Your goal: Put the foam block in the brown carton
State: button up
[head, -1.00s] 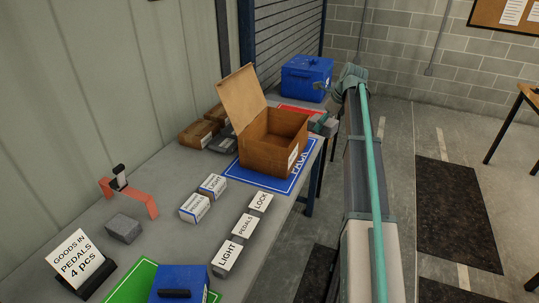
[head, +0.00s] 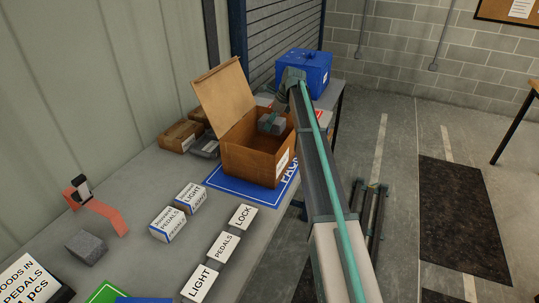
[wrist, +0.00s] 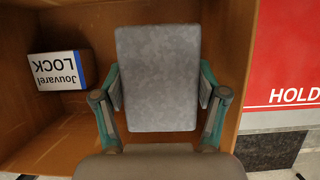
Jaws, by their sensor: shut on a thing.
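The brown carton (head: 250,163) stands open on the table, with one flap raised at its left. My gripper (head: 273,118) is shut on the grey foam block (head: 268,124), at the carton's opening. I cannot tell whether the block is below the rim. In the wrist view the foam block (wrist: 157,75) sits between the two fingers of my gripper (wrist: 160,105), with the carton's inner walls (wrist: 60,25) around and behind it. A white-labelled LOCK box (wrist: 60,70) lies inside the carton, left of the block.
The carton stands on a blue mat (head: 226,185). Another grey block (head: 87,247) lies by an orange bracket (head: 98,208). A blue case (head: 303,72) is behind. A red HOLD area (wrist: 290,65) lies right of the carton.

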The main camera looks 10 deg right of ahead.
aim_at(282, 122)
notch_tip(282, 122, down, 5)
jog(key=shift+s+r+p, duration=0.1)
jog(key=shift+s+p, duration=0.05)
jog(key=shift+p, duration=0.65)
jog(key=shift+f+p, duration=0.5)
jog(key=shift+f, duration=1.8)
jog(key=shift+f, duration=0.15)
jog(key=o, duration=1.1)
jog(key=shift+o, duration=0.2)
jog(key=b+v, duration=0.2)
jog(key=v, duration=1)
jog(key=shift+b, duration=0.35)
